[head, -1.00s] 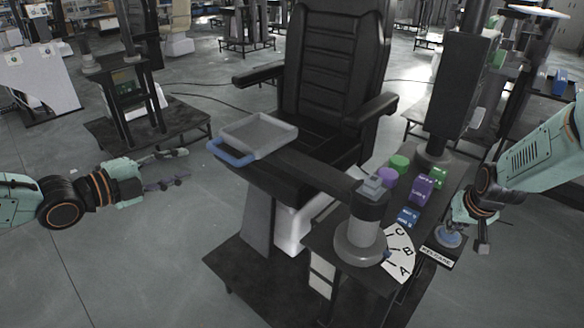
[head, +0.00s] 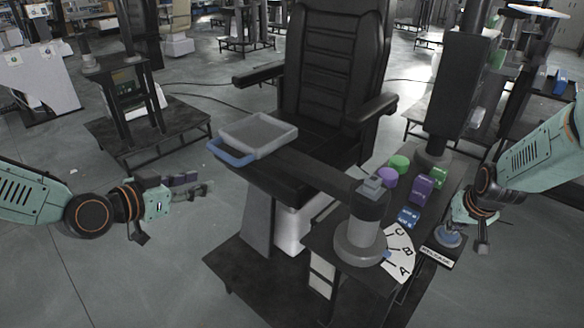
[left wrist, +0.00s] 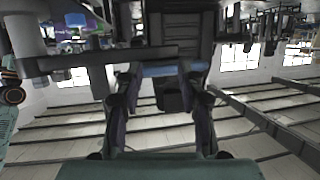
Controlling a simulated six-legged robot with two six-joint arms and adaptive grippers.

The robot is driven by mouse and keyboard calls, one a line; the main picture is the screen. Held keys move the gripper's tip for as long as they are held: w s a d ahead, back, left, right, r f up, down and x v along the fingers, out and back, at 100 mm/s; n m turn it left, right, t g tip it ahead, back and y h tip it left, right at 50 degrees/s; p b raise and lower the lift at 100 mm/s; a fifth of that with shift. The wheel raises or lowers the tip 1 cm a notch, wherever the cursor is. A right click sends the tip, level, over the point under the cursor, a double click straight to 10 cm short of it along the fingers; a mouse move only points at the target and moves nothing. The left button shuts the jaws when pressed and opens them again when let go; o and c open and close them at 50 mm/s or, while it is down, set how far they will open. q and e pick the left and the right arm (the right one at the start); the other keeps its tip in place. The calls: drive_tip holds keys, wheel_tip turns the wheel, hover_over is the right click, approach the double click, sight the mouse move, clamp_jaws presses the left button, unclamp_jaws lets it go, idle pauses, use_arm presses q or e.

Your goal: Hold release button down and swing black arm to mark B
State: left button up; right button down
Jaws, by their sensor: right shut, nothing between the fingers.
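The black arm (head: 315,168) runs from a round grey pedestal (head: 360,246) up left to a grey tray (head: 262,134) with a blue handle (head: 236,157). The white dial with marks C, B and A (head: 400,254) lies beside the pedestal. A small blue pointer (head: 387,254) is at its inner edge; I cannot tell its exact mark. My left gripper (head: 200,185) is open and empty, left of the handle and apart from it. In the left wrist view the blue handle (left wrist: 160,70) shows beyond the spread fingers. My right gripper (head: 453,226) is shut at the blue release button (head: 449,238); whether it is pressed is unclear.
A black chair (head: 330,85) stands behind the arm. Purple and green items (head: 422,189) and blue blocks (head: 408,216) sit on the bench near the dial. A black column (head: 458,95) rises behind them. The floor between my left gripper and the tray is clear.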

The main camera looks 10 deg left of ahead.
use_arm(q)
drive_tip(key=s+d+f+n+g+y, duration=0.2)
drive_tip(key=s+f+g, duration=0.3)
drive_tip(key=s+f, duration=0.6)
drive_tip(key=s+d+f+n+g+y, duration=0.3)
drive_tip(key=s+f, duration=0.8)
drive_tip(key=s, duration=0.5)
drive_tip(key=d+n+g, duration=0.1)
drive_tip(key=n+g, duration=0.1)
drive_tip(key=shift+d+g, duration=0.25)
drive_tip(key=shift+g, duration=0.15)
